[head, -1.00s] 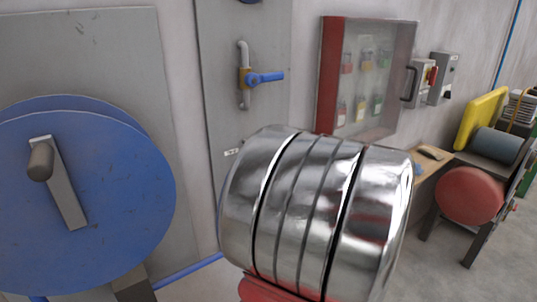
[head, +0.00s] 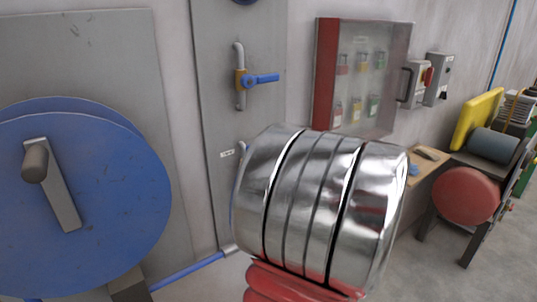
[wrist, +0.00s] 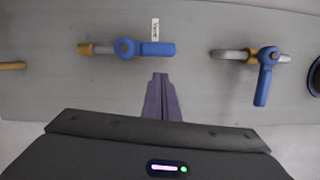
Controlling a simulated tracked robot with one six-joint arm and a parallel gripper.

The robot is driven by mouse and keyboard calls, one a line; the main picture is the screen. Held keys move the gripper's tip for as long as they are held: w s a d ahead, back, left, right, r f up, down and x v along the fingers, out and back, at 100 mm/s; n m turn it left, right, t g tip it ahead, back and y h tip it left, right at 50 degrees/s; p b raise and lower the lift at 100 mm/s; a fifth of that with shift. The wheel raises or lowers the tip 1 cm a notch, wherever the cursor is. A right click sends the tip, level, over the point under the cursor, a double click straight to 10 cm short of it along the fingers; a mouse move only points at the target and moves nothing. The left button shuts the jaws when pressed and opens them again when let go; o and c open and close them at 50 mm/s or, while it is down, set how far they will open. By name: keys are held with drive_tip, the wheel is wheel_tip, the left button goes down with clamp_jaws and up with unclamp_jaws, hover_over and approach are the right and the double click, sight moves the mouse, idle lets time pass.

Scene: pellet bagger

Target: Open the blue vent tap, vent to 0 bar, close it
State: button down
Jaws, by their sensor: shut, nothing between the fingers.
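The blue vent tap (wrist: 126,48) shows in the wrist view, with a small white label that seems to read "Vent" beside it. Its blue handle points right, in line with its short pipe. My gripper (wrist: 160,76) is shut and empty, its tips a little below the end of that handle in the picture; I cannot tell whether they touch. In the head view my arm hides most of this tap and the gripper. A second blue tap (wrist: 267,60) is to the right, its handle pointing down across its pipe. In the head view this second tap (head: 258,79) is above my arm.
The taps sit on a grey panel (head: 215,110). A dark round thing with a blue rim (wrist: 315,77), perhaps a gauge, is cut off at the right; its reading is not visible. A glass-fronted red cabinet (head: 325,75) hangs right of the panel. A large blue disc (head: 100,180) stands left.

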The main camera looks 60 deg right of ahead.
drive_tip(key=d+v, duration=0.2)
drive_tip(key=v, duration=0.8)
drive_tip(key=shift+s+a, duration=0.2)
drive_tip(key=shift+s, duration=0.25)
drive_tip(key=shift+r, duration=0.1)
drive_tip(key=w+a+f+n+g+y, duration=0.45)
drive_tip(key=w+a, duration=0.35)
drive_tip(key=a, duration=0.3)
drive_tip(key=w+a+f+n+g+y, duration=0.3)
drive_tip(key=w+a+f+n+y, duration=0.25)
drive_tip(key=a, duration=0.55)
drive_tip(key=a+f+n+g+h, duration=0.1)
drive_tip(key=a+f+n+g, duration=0.25)
drive_tip(key=a, duration=0.35)
drive_tip(key=a+f+n+g+h, duration=0.1)
drive_tip(key=a+f+n+g, duration=0.3)
drive_tip(key=a, duration=0.4)
drive_tip(key=a+r+n+t+h, duration=0.2)
drive_tip(key=a+r+n+h, duration=0.2)
drive_tip(key=a, duration=0.6)
drive_tip(key=shift+w+r+t, duration=0.25)
drive_tip(key=shift+w+t, duration=0.15)
